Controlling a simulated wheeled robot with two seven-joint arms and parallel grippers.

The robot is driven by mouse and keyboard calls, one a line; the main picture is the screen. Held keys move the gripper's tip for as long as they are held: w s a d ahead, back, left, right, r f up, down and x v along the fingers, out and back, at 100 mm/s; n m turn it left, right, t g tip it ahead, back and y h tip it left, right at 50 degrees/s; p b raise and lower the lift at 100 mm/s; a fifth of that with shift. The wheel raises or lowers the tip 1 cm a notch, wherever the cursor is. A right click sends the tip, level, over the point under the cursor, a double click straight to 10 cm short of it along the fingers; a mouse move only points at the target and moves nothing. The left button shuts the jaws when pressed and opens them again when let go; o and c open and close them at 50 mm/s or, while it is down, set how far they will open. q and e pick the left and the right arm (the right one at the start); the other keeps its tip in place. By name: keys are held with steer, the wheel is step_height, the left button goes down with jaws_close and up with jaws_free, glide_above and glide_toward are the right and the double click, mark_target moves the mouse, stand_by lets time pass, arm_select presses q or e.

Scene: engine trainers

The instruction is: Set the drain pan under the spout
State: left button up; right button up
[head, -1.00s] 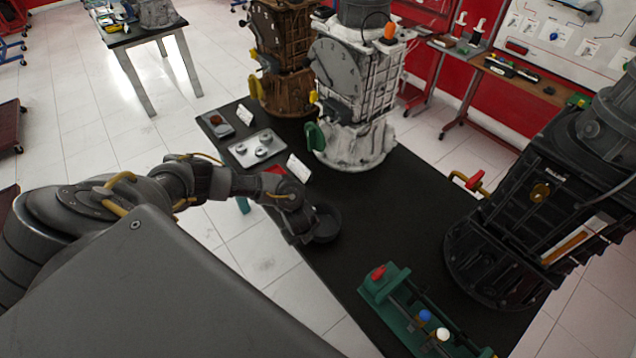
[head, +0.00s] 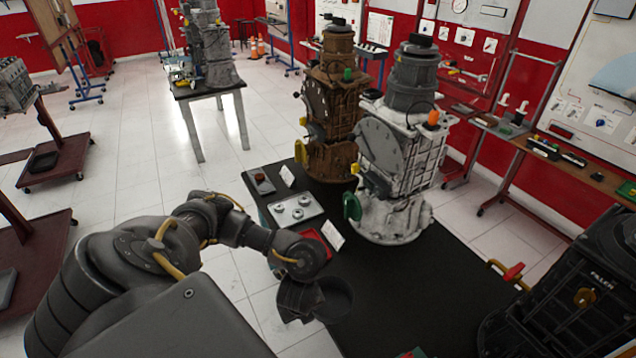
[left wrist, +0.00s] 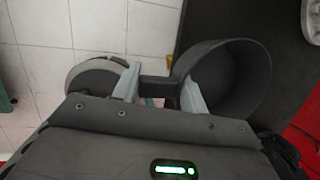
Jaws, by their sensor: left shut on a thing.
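A dark round drain pan (head: 338,298) is in the head view, over or at the left edge of the black table; I cannot tell whether it touches the top. My left gripper (head: 303,298) is at its left side. In the left wrist view the pan (left wrist: 235,85) lies to the right, open side showing, and the left gripper (left wrist: 158,90) is shut on a dark bar joined to it. A yellow pipe with a red handle (head: 513,271) sticks out from the black engine trainer (head: 560,295); I cannot tell if it is the spout. My right gripper is out of view.
The white trainer (head: 398,165) and brown trainer (head: 332,110) stand at the back of the black table (head: 420,290). A grey tray of parts (head: 296,210), a red tray (head: 311,240) and a white card (head: 333,235) lie by the left edge. The table's middle is bare.

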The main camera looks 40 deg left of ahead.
arm_select(q)
steer(key=shift+s+r, duration=0.35)
steer(key=shift+s, duration=0.55)
steer(key=shift+s+r, duration=0.35)
steer(key=shift+s, duration=0.5)
